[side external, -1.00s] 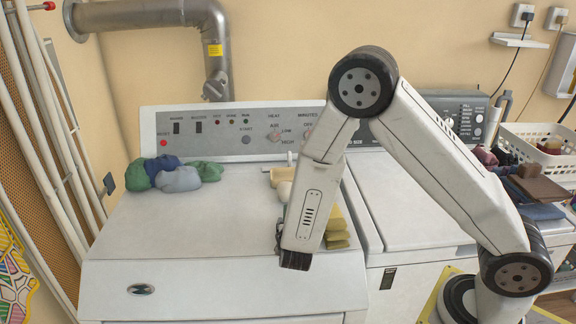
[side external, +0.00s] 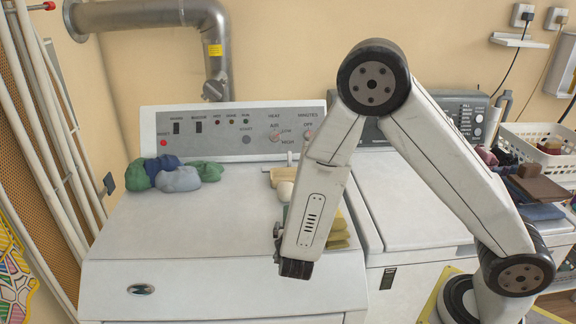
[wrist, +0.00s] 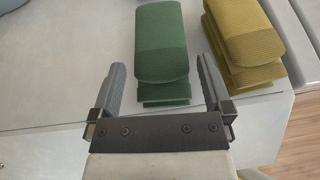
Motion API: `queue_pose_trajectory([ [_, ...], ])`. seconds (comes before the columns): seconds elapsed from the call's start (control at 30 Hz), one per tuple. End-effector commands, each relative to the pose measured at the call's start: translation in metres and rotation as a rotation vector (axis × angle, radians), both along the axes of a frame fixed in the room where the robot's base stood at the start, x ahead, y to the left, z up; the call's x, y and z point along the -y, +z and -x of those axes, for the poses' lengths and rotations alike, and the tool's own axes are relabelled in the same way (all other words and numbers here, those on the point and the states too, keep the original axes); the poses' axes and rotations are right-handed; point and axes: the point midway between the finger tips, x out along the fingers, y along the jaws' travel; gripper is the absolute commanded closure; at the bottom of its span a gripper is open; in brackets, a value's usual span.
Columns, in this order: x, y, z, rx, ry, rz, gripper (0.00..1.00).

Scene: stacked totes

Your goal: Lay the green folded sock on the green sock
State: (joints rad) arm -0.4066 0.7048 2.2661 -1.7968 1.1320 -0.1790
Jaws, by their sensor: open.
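A ribbed green folded sock (wrist: 161,42) lies on the white machine top in the wrist view, its near end between the fingers of my gripper (wrist: 160,64). Lower green layers (wrist: 166,101) show under its near end; I cannot tell whether they are a separate green sock. My gripper is open, with one finger to each side of the green near end and nothing visibly pinched. In the side view my gripper (side external: 278,240) is over the machine's front right part, seen edge-on. My arm hides most of the green there; only a sliver (side external: 286,213) shows.
A yellow sock stack (wrist: 243,42) lies close to the right of the green one. Dark bundled socks (side external: 172,174) lie at the back left of the machine top (side external: 190,222). The middle of that top is clear. A second white machine (side external: 405,205) stands to the right.

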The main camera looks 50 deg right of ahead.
Motion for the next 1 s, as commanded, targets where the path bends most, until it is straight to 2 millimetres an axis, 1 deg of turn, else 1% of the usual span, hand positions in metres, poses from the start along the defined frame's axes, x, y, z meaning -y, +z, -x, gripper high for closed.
queue_pose_trajectory([
  [0.03,-0.007,0.003,0.004,0.001,0.005,0.000,0.00],
  [0.1,-0.013,0.007,0.010,0.001,0.005,0.000,0.00],
  [0.5,-0.050,0.027,0.041,0.001,0.003,0.001,0.00],
  [0.7,-0.059,0.032,0.049,0.001,0.002,0.001,0.00],
  [1.0,-0.061,0.033,0.052,0.000,0.000,0.001,0.00],
])
